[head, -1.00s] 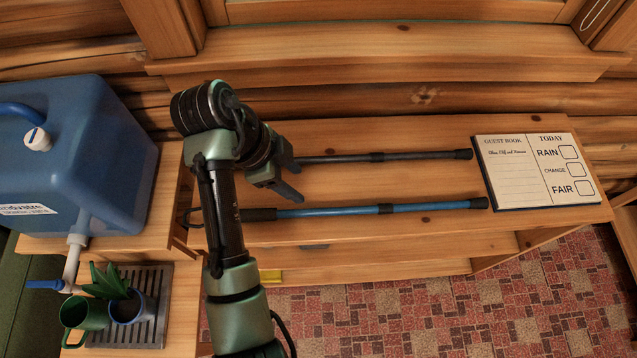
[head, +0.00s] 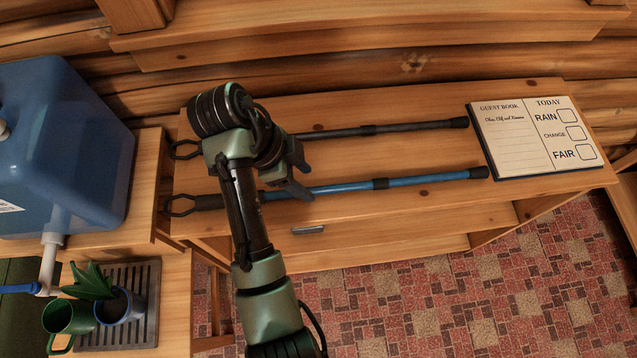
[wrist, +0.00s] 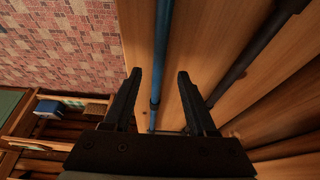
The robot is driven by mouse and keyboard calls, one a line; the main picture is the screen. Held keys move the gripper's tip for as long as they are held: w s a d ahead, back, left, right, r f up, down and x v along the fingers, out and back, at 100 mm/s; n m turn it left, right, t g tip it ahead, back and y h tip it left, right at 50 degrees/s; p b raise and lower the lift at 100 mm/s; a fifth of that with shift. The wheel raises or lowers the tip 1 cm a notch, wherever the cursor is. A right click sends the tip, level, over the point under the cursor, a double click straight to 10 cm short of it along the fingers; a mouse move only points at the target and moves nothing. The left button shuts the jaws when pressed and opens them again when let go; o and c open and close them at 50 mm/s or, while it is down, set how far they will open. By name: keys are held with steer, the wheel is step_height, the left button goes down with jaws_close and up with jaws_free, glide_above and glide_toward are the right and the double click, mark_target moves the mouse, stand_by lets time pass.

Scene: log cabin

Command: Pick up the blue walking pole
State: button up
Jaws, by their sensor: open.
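The blue walking pole (head: 425,179) lies across the wooden bench top, its dark handle and strap loop at the left end. A black walking pole (head: 415,127) lies behind it, roughly parallel. My gripper (head: 302,177) is open and empty over the bench, at the blue pole's middle-left part. In the wrist view the blue pole (wrist: 162,50) runs between the two open fingers (wrist: 158,82), and the black pole (wrist: 245,62) passes outside them to the right. The height of the fingers above the pole is hard to tell. My arm hides part of both poles.
A guest book (head: 535,137) lies at the bench's right end. At left stand a blue water container (head: 65,150) with a tap, and a green mug (head: 70,317) and a blue mug (head: 121,306) on a drain rack (head: 145,325). A log wall (head: 400,65) closes the back.

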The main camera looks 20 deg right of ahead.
mark_target(317, 189)
steer(key=x, duration=0.4)
steer(key=shift+s+d, duration=0.15)
jaws_close()
steer(key=shift+r, duration=0.1)
stand_by(1.1)
